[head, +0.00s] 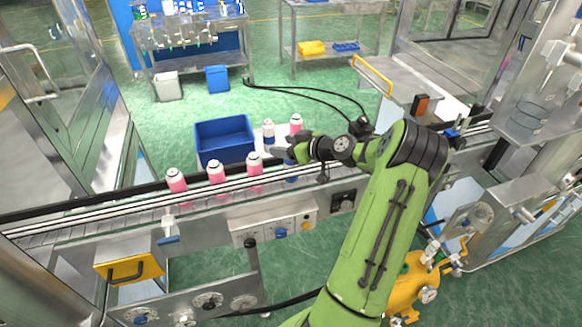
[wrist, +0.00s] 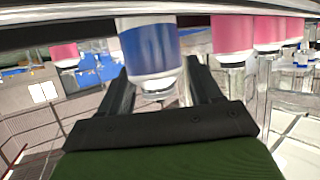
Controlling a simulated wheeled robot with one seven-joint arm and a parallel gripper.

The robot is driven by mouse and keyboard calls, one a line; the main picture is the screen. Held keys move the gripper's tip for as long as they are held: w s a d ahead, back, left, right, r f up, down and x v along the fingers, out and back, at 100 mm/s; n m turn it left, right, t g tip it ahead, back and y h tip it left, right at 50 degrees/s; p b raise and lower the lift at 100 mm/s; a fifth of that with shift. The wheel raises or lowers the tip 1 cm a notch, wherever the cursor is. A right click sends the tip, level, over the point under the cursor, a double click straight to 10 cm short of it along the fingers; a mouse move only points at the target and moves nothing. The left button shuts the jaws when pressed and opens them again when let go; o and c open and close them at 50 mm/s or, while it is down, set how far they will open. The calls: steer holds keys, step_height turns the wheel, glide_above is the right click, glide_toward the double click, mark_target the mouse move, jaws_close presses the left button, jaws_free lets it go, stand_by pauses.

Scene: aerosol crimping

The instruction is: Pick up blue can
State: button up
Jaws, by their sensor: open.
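The blue can (wrist: 150,48) has a blue body with white ends. In the wrist view it hangs from the top of the picture, white end down, in line with the gap between my fingers. My gripper (wrist: 160,72) is open, with one dark finger on each side of the can; I cannot tell whether either touches it. In the head view my gripper (head: 284,151) is over the conveyor, and only a little of the blue can (head: 291,178) shows beneath it; the rest is hidden.
Several pink cans (head: 216,173) stand on the conveyor (head: 120,205) left of my gripper. Behind the belt are a blue bin (head: 224,138), a white-topped can (head: 268,132) and a pink can (head: 296,124). In the wrist view pink cans (wrist: 232,34) flank the blue one.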

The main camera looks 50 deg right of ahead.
steer(key=shift+s, duration=0.15)
steer(key=shift+c, duration=1)
jaws_close()
